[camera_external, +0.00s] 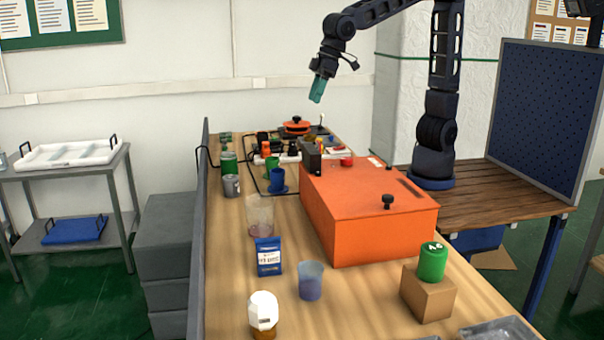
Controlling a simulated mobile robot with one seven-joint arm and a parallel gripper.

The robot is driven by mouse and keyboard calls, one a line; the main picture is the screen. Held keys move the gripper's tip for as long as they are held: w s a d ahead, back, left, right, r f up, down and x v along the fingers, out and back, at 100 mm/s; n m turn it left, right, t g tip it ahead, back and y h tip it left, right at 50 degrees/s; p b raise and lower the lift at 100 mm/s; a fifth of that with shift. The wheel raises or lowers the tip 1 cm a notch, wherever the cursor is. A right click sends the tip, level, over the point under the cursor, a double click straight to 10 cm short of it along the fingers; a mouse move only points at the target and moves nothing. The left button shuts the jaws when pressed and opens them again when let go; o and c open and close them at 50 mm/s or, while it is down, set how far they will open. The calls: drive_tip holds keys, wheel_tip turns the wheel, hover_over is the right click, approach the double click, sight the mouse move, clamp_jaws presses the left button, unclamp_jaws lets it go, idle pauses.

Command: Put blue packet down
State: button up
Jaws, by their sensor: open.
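The blue packet (268,256), blue with a white printed panel, stands upright on the wooden table (229,290) in front of the orange box. My gripper (317,90), with teal fingers, hangs high over the back part of the table, pointing down. It is open and well away from the packet. The gap between its fingers is too small to make out. Nothing shows in its grasp.
A clear cup (260,214) stands behind the packet and a bluish cup (311,280) beside it. A white-topped jar (263,311) is in front. The large orange box (368,210) fills the right. A green can (433,262) sits on a cardboard block (427,293). Several items crowd the back.

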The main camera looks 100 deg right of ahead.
drive_tip(key=s+d, duration=0.5)
drive_tip(key=s, duration=0.4)
drive_tip(key=s+d+f, duration=0.1)
drive_tip(key=s+d, duration=0.3)
drive_tip(key=s, duration=0.6)
drive_tip(key=s+d, duration=0.5)
drive_tip(key=s, duration=0.5)
drive_tip(key=shift+d+f+t+h, duration=0.3)
drive_tip(key=shift+d+f, duration=0.05)
drive_tip(key=shift+f, duration=0.05)
